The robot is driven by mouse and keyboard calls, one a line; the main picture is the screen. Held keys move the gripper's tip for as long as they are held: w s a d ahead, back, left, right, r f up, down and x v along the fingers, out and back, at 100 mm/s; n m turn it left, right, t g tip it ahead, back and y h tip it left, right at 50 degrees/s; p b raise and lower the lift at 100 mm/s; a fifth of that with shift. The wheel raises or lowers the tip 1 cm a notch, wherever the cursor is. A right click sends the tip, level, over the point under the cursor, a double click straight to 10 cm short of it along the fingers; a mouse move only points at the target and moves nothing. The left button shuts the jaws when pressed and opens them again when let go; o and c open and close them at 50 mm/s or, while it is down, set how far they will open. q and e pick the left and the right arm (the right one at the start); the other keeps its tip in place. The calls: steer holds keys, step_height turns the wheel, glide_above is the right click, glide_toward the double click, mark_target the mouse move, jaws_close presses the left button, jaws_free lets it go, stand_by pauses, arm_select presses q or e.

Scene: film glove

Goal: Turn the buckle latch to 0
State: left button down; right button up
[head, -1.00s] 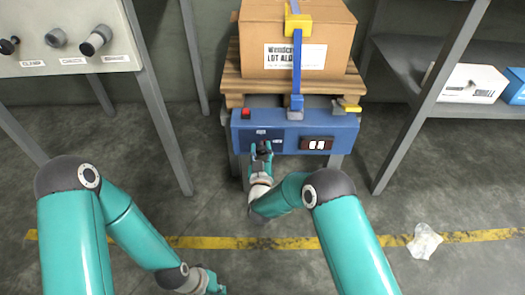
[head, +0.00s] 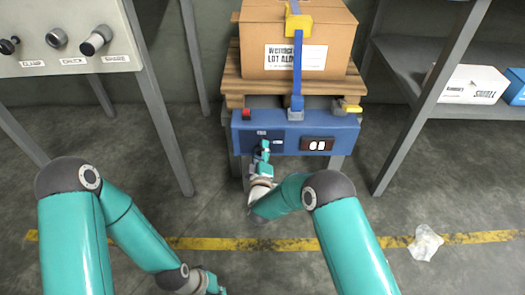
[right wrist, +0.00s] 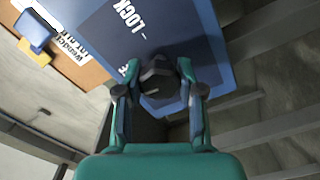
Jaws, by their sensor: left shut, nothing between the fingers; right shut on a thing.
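The buckle latch is a dark round knob (right wrist: 157,82) on the blue panel (head: 345,132). White LOCK lettering (right wrist: 130,20) and a second, partly hidden label show beside it in the right wrist view. My right gripper (right wrist: 157,90) has one finger on each side of the knob and is shut on it. In the head view the right gripper (head: 264,152) covers most of the knob. My left gripper (head: 214,287) is shut and empty at the bottom edge, partly cut off.
A carton (head: 330,35) under a blue strap (head: 297,75) sits on a wooden pallet (head: 235,85) behind the panel. A red button (head: 246,113) is on the panel's top left. A grey knob board (head: 60,65) stands left; shelves (head: 420,100) stand right.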

steer(key=shift+a+n, duration=0.1)
steer(key=shift+n, duration=0.4)
steer(key=o, duration=1.2)
steer(key=shift+c, duration=0.2)
steer(key=s, duration=1.2)
steer(key=shift+f, duration=0.1)
